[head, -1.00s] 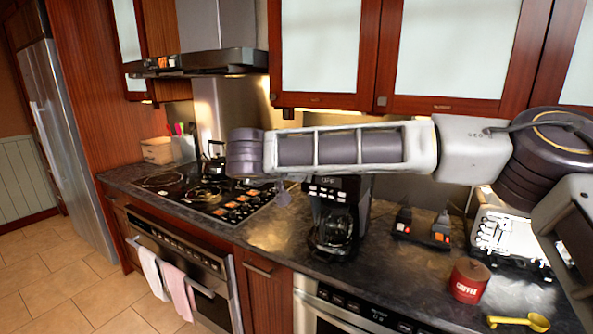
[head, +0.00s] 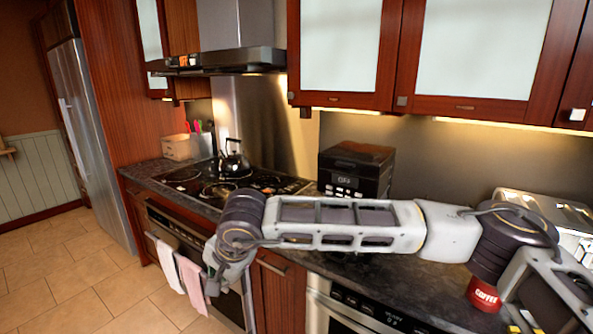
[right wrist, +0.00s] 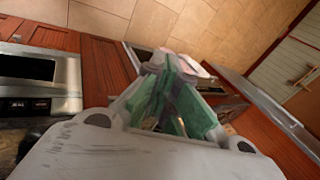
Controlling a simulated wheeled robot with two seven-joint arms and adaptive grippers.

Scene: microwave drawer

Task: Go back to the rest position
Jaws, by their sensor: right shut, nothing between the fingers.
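My right arm crosses the head view from the right, over the counter. Its gripper (head: 214,282) hangs low at the arm's left end, in front of the cabinet fronts and beside the oven towels. In the right wrist view the right gripper (right wrist: 183,78) shows green inner pads. It is shut with nothing in it. My left gripper is in neither view.
The stove (head: 215,187) and kettle (head: 234,155) are behind the gripper. A pink towel (head: 190,282) and a white towel (head: 167,260) hang on the oven. The coffee maker (head: 357,168) and red coffee can (head: 484,294) are on the counter (head: 425,276). The floor (head: 80,275) at left is clear.

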